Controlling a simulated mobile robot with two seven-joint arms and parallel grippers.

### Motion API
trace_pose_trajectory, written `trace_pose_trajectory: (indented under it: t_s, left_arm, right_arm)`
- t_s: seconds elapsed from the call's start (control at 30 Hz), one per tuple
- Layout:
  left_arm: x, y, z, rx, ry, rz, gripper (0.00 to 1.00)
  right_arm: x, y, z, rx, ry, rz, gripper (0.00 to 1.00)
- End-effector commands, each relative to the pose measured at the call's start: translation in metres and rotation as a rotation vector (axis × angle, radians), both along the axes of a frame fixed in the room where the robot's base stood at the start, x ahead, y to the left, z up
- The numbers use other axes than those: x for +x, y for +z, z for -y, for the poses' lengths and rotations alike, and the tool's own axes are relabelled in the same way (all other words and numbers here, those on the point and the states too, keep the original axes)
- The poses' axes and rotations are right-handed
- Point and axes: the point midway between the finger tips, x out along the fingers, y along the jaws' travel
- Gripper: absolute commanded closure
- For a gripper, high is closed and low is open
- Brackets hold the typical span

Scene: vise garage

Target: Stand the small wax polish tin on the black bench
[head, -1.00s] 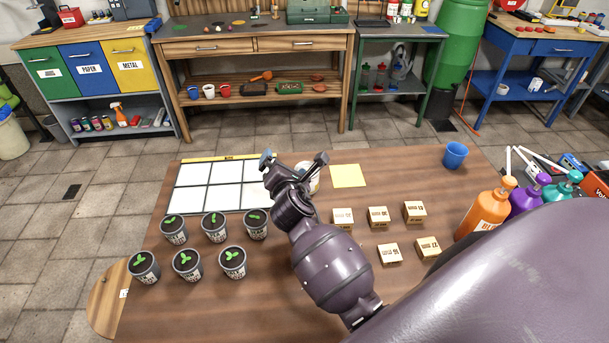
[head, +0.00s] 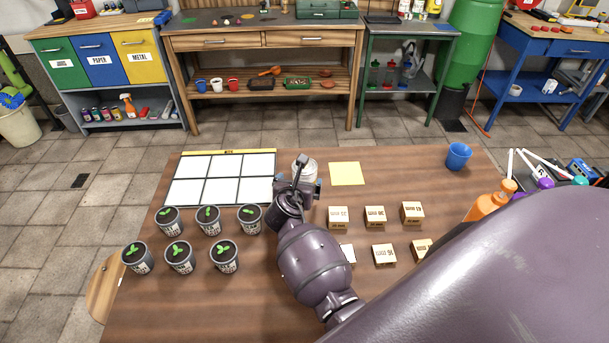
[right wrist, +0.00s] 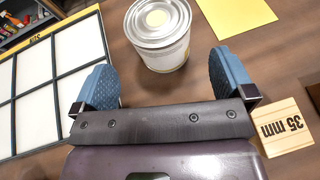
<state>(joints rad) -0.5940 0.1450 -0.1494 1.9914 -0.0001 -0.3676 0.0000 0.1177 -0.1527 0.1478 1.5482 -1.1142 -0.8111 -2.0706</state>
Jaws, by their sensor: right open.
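A pale round tin (head: 305,165) with a silver lid stands upright on the brown table (head: 400,170); its label is not readable. It also shows in the right wrist view (right wrist: 165,45), just beyond and between my spread fingers. My right gripper (head: 299,186) is open and empty on the near side of the tin, which partly hides behind it in the head view. In the right wrist view, my gripper's (right wrist: 163,82) blue pads do not touch it. A wooden bench with a dark top (head: 260,22) stands at the back. My left gripper is not in view.
Left of the tin lies a white-squared board (head: 220,178); right of it, a yellow sheet (head: 347,173). Several seedling pots (head: 209,220) and wooden blocks (head: 375,216) stand nearer. A blue cup (head: 458,156) and bottles (head: 488,204) are right. Floor separates table and benches.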

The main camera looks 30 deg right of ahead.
Motion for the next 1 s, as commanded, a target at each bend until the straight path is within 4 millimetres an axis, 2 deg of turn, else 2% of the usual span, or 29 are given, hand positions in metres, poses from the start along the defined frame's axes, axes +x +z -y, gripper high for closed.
trace_pose_trajectory:
  t_s: [0.27,0.6,0.9,0.93,1.0]
  left_arm:
    - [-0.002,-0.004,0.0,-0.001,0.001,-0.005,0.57]
    - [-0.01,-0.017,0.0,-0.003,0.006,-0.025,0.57]
    - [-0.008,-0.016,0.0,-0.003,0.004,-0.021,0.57]
    - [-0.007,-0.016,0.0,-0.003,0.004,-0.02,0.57]
    - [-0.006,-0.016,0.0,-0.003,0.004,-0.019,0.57]
  right_arm:
    - [0.012,-0.006,0.013,0.001,0.0,0.001,0.0]
    - [0.039,-0.019,0.042,0.002,0.001,0.0,0.0]
    - [0.042,-0.019,0.046,0.002,0.0,0.001,0.0]
    - [0.042,-0.019,0.045,0.002,0.0,0.001,0.02]
    - [0.042,-0.019,0.045,0.002,0.0,0.001,0.12]
